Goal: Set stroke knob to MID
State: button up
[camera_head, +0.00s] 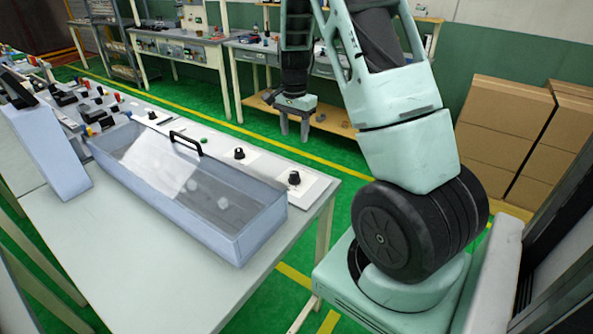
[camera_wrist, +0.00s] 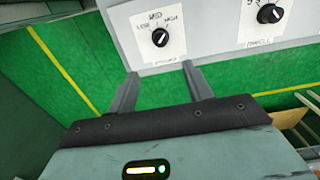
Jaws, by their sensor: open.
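The stroke knob (camera_wrist: 160,38) is a black round knob on a white label plate marked LOW, MID and HIGH in the wrist view. A small pale mark shows on it, but I cannot tell surely which setting it points to. In the head view it appears to be the black knob (camera_head: 294,178) at the near right end of the panel strip. My gripper (camera_wrist: 160,70) is open and empty, with its two fingers apart just short of the plate's lower edge. In the head view my gripper (camera_head: 295,124) hangs beyond the table's far edge, apart from the knob.
A second black knob (camera_wrist: 268,14) sits on its own plate to the right in the wrist view. A clear-lidded bin (camera_head: 190,195) with a black handle (camera_head: 186,144) stands beside the panel. Cardboard boxes (camera_head: 505,120) stand at right.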

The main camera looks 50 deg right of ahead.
aim_at(294, 173)
notch_tip(294, 173, down, 15)
jog(key=p, duration=0.3)
jog(key=shift+f, duration=0.1)
jog(key=c, duration=1)
